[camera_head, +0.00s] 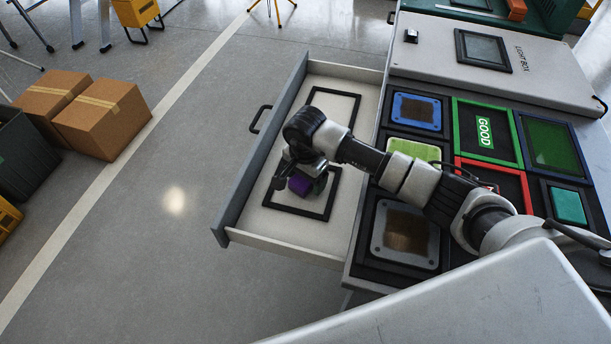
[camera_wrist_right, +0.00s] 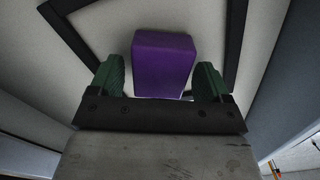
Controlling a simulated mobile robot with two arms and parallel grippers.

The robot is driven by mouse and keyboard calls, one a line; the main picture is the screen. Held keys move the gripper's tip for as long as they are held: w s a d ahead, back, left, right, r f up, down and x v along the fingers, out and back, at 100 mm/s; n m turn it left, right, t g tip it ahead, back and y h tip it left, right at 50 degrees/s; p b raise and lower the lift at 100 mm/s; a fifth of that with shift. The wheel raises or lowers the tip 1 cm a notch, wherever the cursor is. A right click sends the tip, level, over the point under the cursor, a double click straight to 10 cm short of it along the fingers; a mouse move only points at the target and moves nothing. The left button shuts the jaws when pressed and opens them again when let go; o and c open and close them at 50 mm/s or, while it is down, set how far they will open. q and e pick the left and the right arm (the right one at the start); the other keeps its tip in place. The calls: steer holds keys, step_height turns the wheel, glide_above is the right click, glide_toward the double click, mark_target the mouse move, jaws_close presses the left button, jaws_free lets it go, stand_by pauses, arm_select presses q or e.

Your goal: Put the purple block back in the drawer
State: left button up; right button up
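The purple block (camera_head: 300,185) is inside the open drawer (camera_head: 290,232), within the outline of the nearer black frame (camera_head: 327,213). My right gripper (camera_head: 308,183) reaches down into the drawer at the block. In the right wrist view the purple block (camera_wrist_right: 163,62) lies between and slightly beyond the two green fingertips of my right gripper (camera_wrist_right: 160,82). The fingers are apart, with a narrow gap showing at the block's left side, so the gripper looks open around it. Whether the block rests fully on the drawer floor is hard to tell. My left gripper is out of view.
A second black frame (camera_head: 334,92) lies at the drawer's far end. The worktop right of the drawer holds a blue-framed tray (camera_head: 417,127), a green GOOD panel (camera_head: 462,113) and a light box (camera_head: 535,70). Cardboard boxes (camera_head: 103,113) stand on the floor at left.

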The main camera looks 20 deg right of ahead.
step_height(320, 180, up, 12)
steer(key=shift+r, duration=0.15)
stand_by(0.6)
